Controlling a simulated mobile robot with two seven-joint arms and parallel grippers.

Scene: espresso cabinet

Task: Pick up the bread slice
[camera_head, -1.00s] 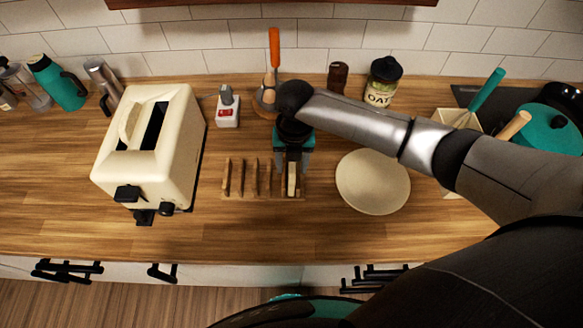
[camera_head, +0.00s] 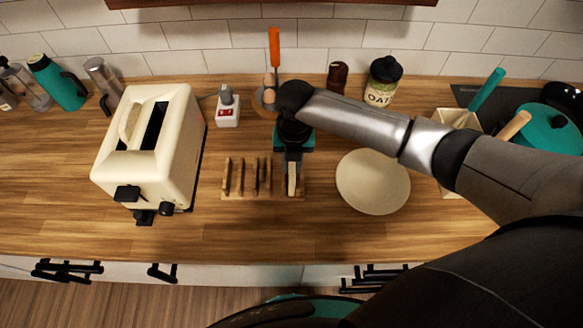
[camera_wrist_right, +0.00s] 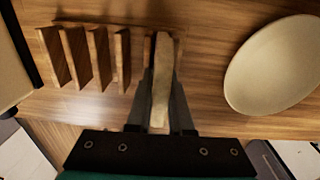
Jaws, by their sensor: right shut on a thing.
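The bread slice (camera_wrist_right: 162,85) is a pale, narrow upright slab in the right wrist view, between the two fingers of my right gripper (camera_wrist_right: 162,120). It stands at the right end of the wooden toast rack (camera_head: 236,193). In the head view, my right gripper (camera_head: 292,180) points down over that end of the rack, and the pale top edge of the slice (camera_head: 292,184) shows between its fingers. My right gripper is shut on the slice. The slice's lower part is hidden. My left gripper is not in view.
A cream toaster (camera_head: 180,140) stands left of the rack. A round cream plate (camera_head: 373,182) lies to its right. Behind are a red-switch socket (camera_head: 228,112), an orange-handled spatula (camera_head: 274,50) and an oat jar (camera_head: 383,82). The counter's front strip is clear.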

